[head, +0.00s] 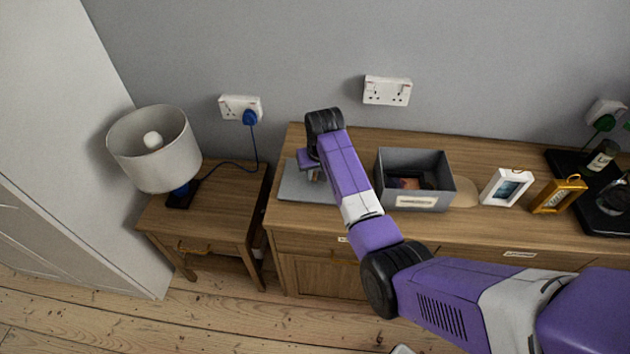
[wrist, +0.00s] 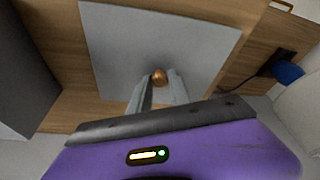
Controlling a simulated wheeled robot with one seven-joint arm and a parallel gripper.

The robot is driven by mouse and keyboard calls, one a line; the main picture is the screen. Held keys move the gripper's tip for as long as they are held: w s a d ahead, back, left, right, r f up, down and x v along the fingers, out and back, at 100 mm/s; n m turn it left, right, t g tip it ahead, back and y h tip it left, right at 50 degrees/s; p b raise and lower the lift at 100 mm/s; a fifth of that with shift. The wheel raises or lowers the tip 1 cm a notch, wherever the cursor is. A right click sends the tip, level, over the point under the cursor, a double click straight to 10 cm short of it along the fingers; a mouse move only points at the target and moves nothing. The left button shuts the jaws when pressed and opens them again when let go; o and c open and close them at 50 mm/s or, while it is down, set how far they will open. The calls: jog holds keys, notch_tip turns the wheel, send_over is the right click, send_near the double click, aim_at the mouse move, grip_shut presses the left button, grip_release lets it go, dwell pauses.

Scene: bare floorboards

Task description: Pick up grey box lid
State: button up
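The grey box lid (head: 290,187) is a flat grey panel at the left end of the dresser top. In the wrist view, the lid (wrist: 120,50) has a small round copper knob (wrist: 160,76) in its middle. My gripper (head: 316,172) is low over the lid, partly hidden by my arm in the head view. In the wrist view, my gripper's two fingers (wrist: 160,80) are apart, one on each side of the knob. I cannot tell whether they touch it. The lid appears to lie flat on the wood.
An open grey box (head: 449,192) stands right of my forearm on the dresser (head: 480,225). A white frame (head: 488,188) and gold frame (head: 572,192) are farther right. A lamp (head: 155,150) stands on a side table (head: 225,205) to the left. A wall with sockets (head: 387,90) is behind.

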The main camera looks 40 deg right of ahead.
grip_shut()
